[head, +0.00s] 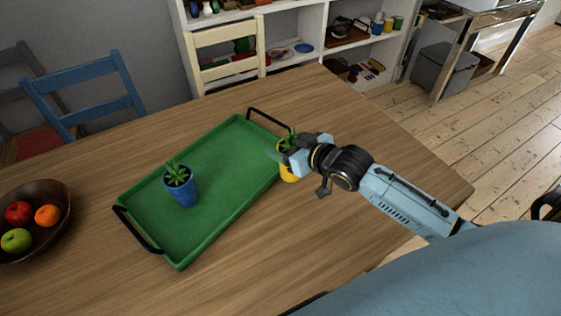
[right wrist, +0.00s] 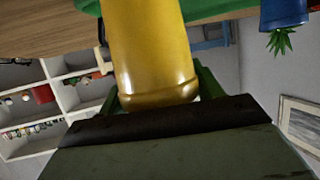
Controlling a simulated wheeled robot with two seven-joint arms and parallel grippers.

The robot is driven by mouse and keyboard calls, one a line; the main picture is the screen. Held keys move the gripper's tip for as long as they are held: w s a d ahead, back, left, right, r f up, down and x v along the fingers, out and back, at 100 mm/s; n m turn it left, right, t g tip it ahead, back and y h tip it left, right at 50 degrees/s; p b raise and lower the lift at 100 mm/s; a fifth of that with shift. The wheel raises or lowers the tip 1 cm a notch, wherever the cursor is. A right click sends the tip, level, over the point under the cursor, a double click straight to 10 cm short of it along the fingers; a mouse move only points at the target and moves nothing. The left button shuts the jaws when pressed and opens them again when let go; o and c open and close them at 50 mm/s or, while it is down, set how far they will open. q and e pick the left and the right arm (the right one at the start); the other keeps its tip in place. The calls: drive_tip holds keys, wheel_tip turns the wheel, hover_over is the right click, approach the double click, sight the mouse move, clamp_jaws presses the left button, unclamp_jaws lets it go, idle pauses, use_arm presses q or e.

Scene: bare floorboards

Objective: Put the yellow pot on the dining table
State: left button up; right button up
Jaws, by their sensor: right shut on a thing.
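The yellow pot (head: 288,173) with a small green plant is at the right edge of the green tray, partly hidden by my right gripper (head: 287,156). My right gripper is shut on the yellow pot, which also fills the middle of the right wrist view (right wrist: 152,55). I cannot tell whether the pot's base touches the table. The wooden dining table (head: 330,235) lies under it, with bare wood to the right of the tray. My left gripper is not in view.
The green tray (head: 225,165) with black handles holds a blue pot (head: 181,190) with a plant. A brown fruit bowl (head: 55,195) stands at the left. A blue chair (head: 85,90) and a cream chair (head: 228,50) stand behind the table, before a white shelf (head: 310,25).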

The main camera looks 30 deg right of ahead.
drive_tip(key=shift+f, duration=0.7)
wheel_tip(320, 180, down, 3)
drive_tip(key=shift+f+b, duration=0.1)
drive_tip(key=shift+b, duration=0.45)
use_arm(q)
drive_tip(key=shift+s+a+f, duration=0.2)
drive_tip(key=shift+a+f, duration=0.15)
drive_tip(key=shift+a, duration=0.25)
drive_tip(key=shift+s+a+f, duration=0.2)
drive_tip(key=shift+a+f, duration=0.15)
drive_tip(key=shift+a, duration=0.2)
use_arm(e)
drive_tip(key=shift+f, duration=0.1)
drive_tip(key=o, duration=1.3)
drive_tip(key=shift+f, duration=0.2)
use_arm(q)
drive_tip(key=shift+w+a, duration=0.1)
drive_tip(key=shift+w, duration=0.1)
